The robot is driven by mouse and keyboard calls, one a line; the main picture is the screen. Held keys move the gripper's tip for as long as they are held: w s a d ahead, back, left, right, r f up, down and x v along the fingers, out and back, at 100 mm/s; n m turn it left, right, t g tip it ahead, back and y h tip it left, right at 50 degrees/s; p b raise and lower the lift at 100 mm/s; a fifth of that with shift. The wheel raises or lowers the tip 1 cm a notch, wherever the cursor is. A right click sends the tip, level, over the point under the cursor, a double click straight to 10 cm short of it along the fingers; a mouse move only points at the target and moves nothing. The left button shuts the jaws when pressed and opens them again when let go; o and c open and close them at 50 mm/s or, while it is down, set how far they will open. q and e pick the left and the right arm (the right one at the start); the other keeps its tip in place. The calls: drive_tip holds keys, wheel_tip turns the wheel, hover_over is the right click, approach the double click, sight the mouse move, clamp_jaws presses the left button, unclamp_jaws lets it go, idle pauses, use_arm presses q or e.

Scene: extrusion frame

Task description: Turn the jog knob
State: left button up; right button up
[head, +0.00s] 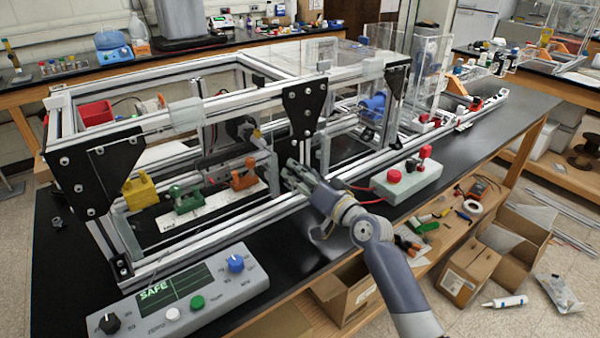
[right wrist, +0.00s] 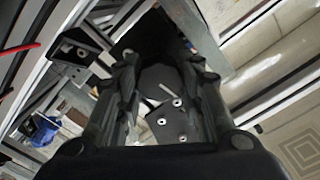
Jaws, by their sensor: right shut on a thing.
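The grey control panel (head: 212,302) lies at the front left of the black table, with a screen reading SAFE. A blue knob (head: 236,263) sits at its right and a black knob (head: 109,323) at its left; I cannot read which is the jog knob. My right gripper (head: 296,174) is at the front of the extrusion frame (head: 218,215), well away from the panel. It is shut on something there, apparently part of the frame. In the right wrist view the fingers (right wrist: 160,75) stand apart around a dark bolted plate (right wrist: 172,125). My left gripper is not in view.
A second box (head: 406,181) with red buttons stands right of my right arm. Yellow (head: 139,191), green (head: 186,199) and orange (head: 244,174) pieces sit inside the frame. The frame's front rails and black corner plates are close to the gripper. Bare tabletop (head: 290,240) lies between panel and arm.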

drive_tip(key=m+p, duration=0.1)
drive_tip(key=m, duration=0.3)
drive_tip(key=shift+m, duration=0.3)
idle(0.3)
drive_tip(key=o, duration=0.8)
drive_tip(key=v, duration=1.2)
